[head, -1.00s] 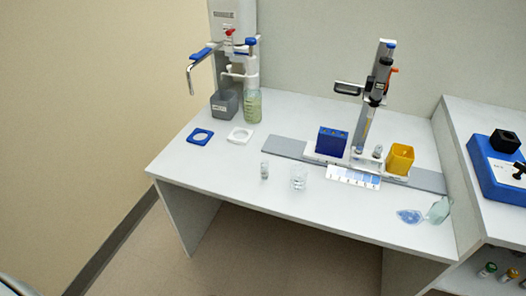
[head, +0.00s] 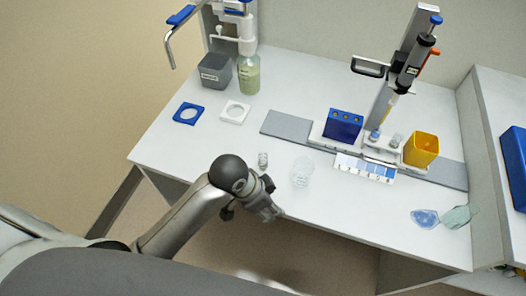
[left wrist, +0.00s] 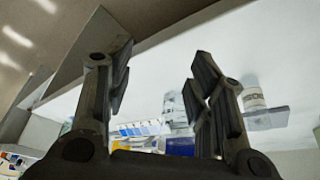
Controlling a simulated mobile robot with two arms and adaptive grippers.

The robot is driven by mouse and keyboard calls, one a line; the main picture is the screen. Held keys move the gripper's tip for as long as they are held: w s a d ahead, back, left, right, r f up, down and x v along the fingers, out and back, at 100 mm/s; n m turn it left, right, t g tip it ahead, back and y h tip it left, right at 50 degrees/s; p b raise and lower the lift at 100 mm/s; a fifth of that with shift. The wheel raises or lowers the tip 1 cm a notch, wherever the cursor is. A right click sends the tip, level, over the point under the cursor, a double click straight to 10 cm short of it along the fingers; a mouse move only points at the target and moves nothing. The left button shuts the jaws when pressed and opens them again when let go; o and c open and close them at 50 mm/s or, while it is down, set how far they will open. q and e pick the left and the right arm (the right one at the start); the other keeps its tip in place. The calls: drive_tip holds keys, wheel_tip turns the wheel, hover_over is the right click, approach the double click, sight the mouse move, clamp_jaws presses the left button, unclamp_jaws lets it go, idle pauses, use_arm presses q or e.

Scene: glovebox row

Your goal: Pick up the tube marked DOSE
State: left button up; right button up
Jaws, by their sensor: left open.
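A small clear tube (head: 263,160) with a pale label stands upright on the bench near its front edge. Its lettering is too small to read in the head view. A pale labelled cylinder (left wrist: 253,97) with dark lettering, seemingly this tube, shows behind the right finger in the left wrist view; I cannot read it surely. Two more small vials (head: 375,135) stand in the white holder by the blue rack. My left gripper (head: 269,212) is open and empty, in front of the bench edge and apart from the tube. Its spread fingers (left wrist: 160,65) fill the left wrist view. My right gripper is not seen.
A clear beaker (head: 302,173) stands just right of the tube. Behind are a blue rack (head: 342,126), a yellow container (head: 421,149) and a tall stand (head: 405,65). The front left bench surface is clear.

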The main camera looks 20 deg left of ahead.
sight(263, 159)
use_arm(q)
drive_tip(key=w+m, duration=0.1)
drive_tip(key=w+d+r+m, duration=0.1)
drive_tip(key=w+r+m, duration=0.1)
drive_tip(key=shift+w+d+g, duration=0.1)
drive_tip(key=shift+d+g, duration=0.25)
drive_tip(key=shift+g, duration=0.05)
drive_tip(key=w+a+r+m+g+y, duration=0.2)
drive_tip(key=w+a+r+m+y, duration=0.1)
drive_tip(key=w+a+r+m, duration=0.55)
drive_tip(key=f+n, duration=0.1)
drive_tip(key=f, duration=0.3)
drive_tip(key=w+f+p, duration=0.1)
drive_tip(key=f, duration=0.3)
drive_tip(key=w+d+f+n, duration=0.1)
drive_tip(key=f, duration=0.3)
drive_tip(key=shift+d+n, duration=0.1)
drive_tip(key=shift+n, duration=0.25)
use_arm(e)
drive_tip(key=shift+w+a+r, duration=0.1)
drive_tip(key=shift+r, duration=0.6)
use_arm(q)
drive_tip(key=shift+c, duration=0.3)
